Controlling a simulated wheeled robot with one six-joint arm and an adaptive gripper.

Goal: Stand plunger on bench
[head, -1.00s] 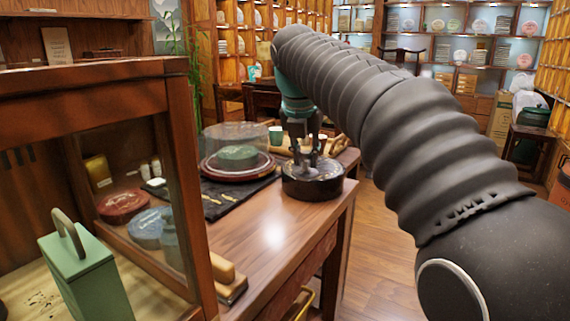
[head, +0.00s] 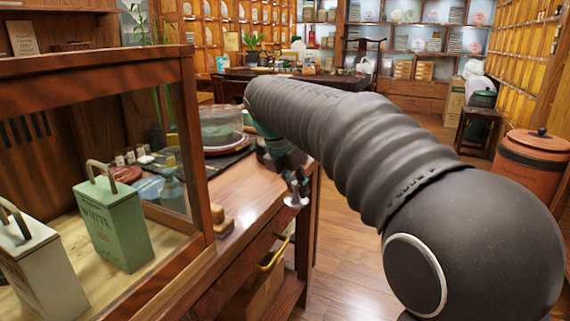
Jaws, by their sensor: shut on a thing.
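The plunger's upper part is mostly hidden by the fingers. The wooden bench (head: 245,187) lies behind and left of it. The disc shows against the bench's right front edge; I cannot tell whether it is over the top or just outside the edge. It does not appear to rest on anything.
A glass-fronted wooden cabinet (head: 190,130) with a green tin (head: 115,225) fills the left. A clear dome (head: 220,125) on a round red tray stands at the bench's far end. Small wooden blocks (head: 220,222) lie near the cabinet. Open floor (head: 345,240) is at right.

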